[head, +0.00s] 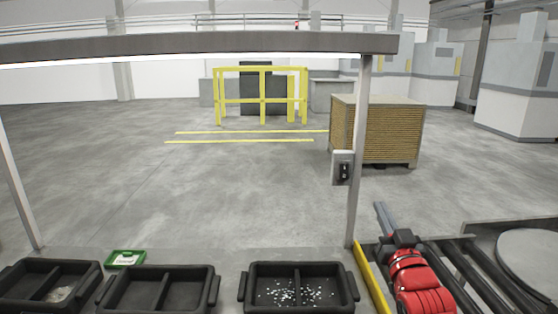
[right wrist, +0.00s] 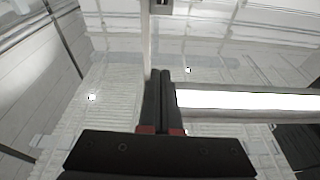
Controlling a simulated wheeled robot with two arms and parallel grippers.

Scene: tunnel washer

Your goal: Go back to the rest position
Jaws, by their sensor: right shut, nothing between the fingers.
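My right gripper (head: 380,207) is at the lower right of the head view, at the end of my red arm, beside the frame's right post. Its fingers point up and away from me. In the right wrist view its two dark fingers (right wrist: 158,75) lie together, shut with nothing between them. That view looks up at the ceiling and a bright lamp bar. My left gripper is not in view.
Black divided bins (head: 347,287) stand in a row along the front; the right one holds small pale bits. A green tray (head: 125,259) lies behind them. A grey post (head: 357,200) with a switch box (head: 343,168) rises near my right gripper. Rollers (head: 470,270) lie at right.

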